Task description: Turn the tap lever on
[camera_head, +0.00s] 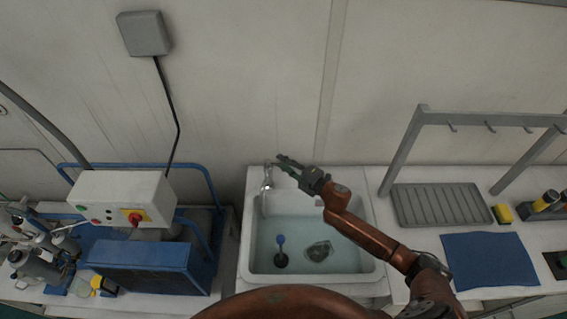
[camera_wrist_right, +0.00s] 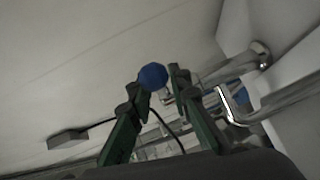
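The chrome tap (camera_head: 267,185) stands at the back left of the sink, its spout over the basin. My right gripper (camera_head: 278,160) reaches in from the lower right, its fingers close to the top of the tap. In the right wrist view, the tap's chrome pipes (camera_wrist_right: 235,108) show at the right. A blue ball-shaped knob (camera_wrist_right: 153,76), which looks like the lever's end, appears between the tips of my right gripper (camera_wrist_right: 160,82). The fingers stand apart; whether they touch the knob I cannot tell. The lever is not clear in the head view. My left gripper is not in view.
The sink (camera_head: 375,230) holds water, a blue-handled tool (camera_head: 281,246) and a dark greenish object (camera_head: 319,251). A control box (camera_head: 117,194) and blue unit (camera_head: 140,262) stand left. A drying tray (camera_head: 438,205), grey rack (camera_head: 410,145) and blue cloth (camera_head: 488,260) are right.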

